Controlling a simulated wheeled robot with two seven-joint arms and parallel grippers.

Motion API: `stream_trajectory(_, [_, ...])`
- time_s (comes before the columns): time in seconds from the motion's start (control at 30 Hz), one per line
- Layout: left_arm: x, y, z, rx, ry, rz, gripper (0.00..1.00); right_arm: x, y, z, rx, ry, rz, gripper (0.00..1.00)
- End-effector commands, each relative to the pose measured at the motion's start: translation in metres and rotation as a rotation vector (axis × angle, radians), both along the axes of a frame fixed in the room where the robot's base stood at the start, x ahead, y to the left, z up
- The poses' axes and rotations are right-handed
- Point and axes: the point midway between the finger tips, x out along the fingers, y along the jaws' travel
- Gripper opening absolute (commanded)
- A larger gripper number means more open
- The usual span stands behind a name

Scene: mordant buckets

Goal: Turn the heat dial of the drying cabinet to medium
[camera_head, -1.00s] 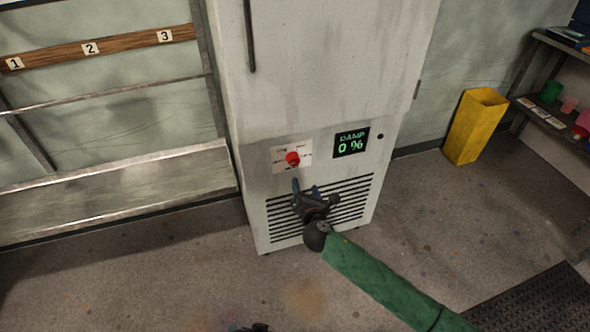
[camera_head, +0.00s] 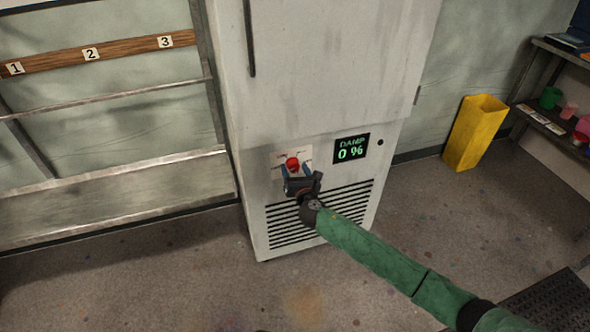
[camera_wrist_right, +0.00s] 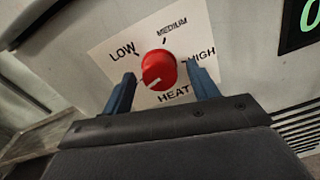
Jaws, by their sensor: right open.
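The drying cabinet (camera_head: 330,80) is a tall pale grey, stained unit. Low on its front is the red round heat dial (camera_head: 292,163) on a white label plate. In the right wrist view the dial (camera_wrist_right: 158,68) has a white mark pointing to the lower left, away from the MEDIUM label (camera_wrist_right: 172,27) at the top. LOW is at the left, HIGH at the right, HEAT below. My right gripper (camera_head: 297,171) is open, its blue fingers on either side of the dial; I cannot tell whether they touch it. My left gripper is not in view.
A display (camera_head: 351,148) right of the dial reads DAMP 0 %. Vent slots (camera_head: 345,207) lie below the dial. A yellow bin (camera_head: 474,133) and a shelf with pots (camera_head: 550,97) stand to the right. A numbered wooden rail (camera_head: 120,49) is at the left.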

Motion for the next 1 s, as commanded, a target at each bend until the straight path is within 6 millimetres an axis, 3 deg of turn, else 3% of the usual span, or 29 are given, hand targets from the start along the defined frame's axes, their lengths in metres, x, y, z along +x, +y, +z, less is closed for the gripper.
stream_trajectory(0.33, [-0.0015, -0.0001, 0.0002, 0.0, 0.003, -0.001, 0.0, 0.004, 0.001, 0.0004, 0.001, 0.0, 0.0, 0.59])
stream_trajectory(0.57, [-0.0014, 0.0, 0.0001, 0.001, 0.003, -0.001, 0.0, 0.0038, 0.0007, 0.0002, 0.001, 0.0, 0.0, 0.15])
stream_trajectory(1.0, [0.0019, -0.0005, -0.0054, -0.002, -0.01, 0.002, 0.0, 0.0034, 0.0008, -0.0014, 0.086, 0.029, -0.001, 0.15])
